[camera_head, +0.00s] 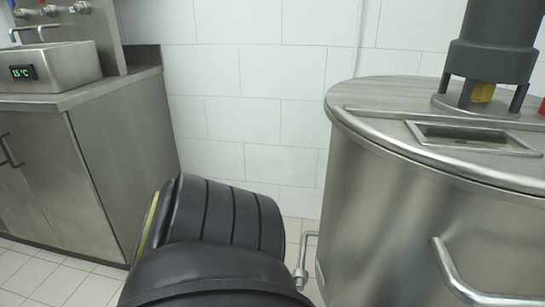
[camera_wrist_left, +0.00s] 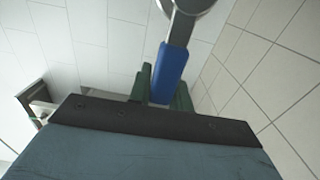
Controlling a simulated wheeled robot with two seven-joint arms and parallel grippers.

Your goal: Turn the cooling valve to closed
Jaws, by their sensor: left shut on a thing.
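In the left wrist view, a blue-sleeved lever handle (camera_wrist_left: 169,73) hangs from a grey metal stem with a round metal part at the top edge; I take it to be the cooling valve's handle. My left gripper (camera_wrist_left: 165,95) is shut on the blue sleeve, with a green finger on either side of it. In the head view, my black left arm fills the lower middle and hides the left gripper and the blue handle. The valve's closed or open marking is not visible. My right gripper is in neither view.
A large steel tank (camera_head: 395,210) stands at right, with a bar handle (camera_head: 465,285) and a grey unit (camera_head: 495,55) on its lid. A small metal pipe fitting (camera_head: 301,272) shows beside its base. A steel sink cabinet (camera_head: 110,150) with a temperature display (camera_head: 22,72) stands at left.

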